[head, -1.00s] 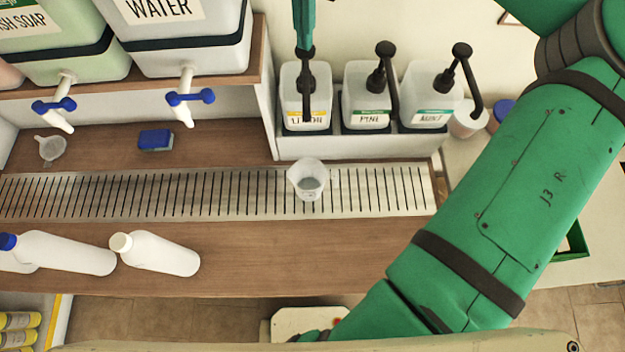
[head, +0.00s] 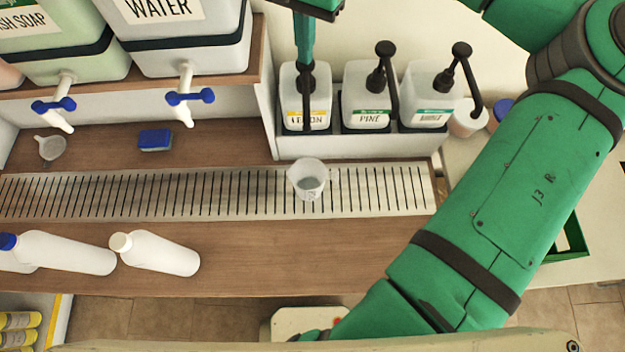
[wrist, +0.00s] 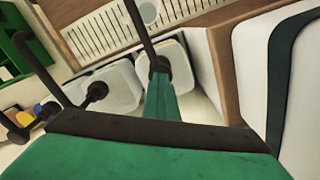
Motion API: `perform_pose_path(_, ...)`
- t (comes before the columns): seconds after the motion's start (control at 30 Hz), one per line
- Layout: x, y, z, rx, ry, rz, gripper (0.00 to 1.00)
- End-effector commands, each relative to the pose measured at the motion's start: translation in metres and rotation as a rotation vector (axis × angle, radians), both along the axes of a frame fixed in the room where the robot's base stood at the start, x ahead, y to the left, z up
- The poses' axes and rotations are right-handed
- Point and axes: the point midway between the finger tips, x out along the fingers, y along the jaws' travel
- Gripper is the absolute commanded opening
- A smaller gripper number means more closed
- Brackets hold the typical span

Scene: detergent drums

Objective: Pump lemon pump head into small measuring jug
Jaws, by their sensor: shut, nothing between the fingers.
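The lemon bottle (head: 291,82) stands at the left of the pump rack, its yellow-banded label partly covered by its dark spout. Its black pump head (head: 305,80) is under my gripper (head: 304,58), which points down with its fingers shut and empty, seemingly touching the top of the head. In the wrist view my gripper (wrist: 162,85) is over the dark pump head (wrist: 158,65), with the spout reaching away toward the jug. The small measuring jug (head: 309,180) stands upright on the slatted drain strip in front of the lemon bottle; greyish contents show inside. It also shows in the wrist view (wrist: 148,12).
The pine pump bottle (head: 358,90) and mint pump bottle (head: 424,85) stand to the right in the same rack. A wooden shelf with the water drum (head: 190,50) is at left. White bottles (head: 160,254) lie on the front counter. A blue sponge (head: 155,140) lies behind the drain strip.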

Motion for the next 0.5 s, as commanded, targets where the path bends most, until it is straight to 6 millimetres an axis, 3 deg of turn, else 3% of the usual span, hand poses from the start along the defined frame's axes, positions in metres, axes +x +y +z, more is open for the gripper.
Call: perform_pose_path(0.5, 0.001, 0.0, 0.035, 0.001, -0.001, 0.0, 0.0)
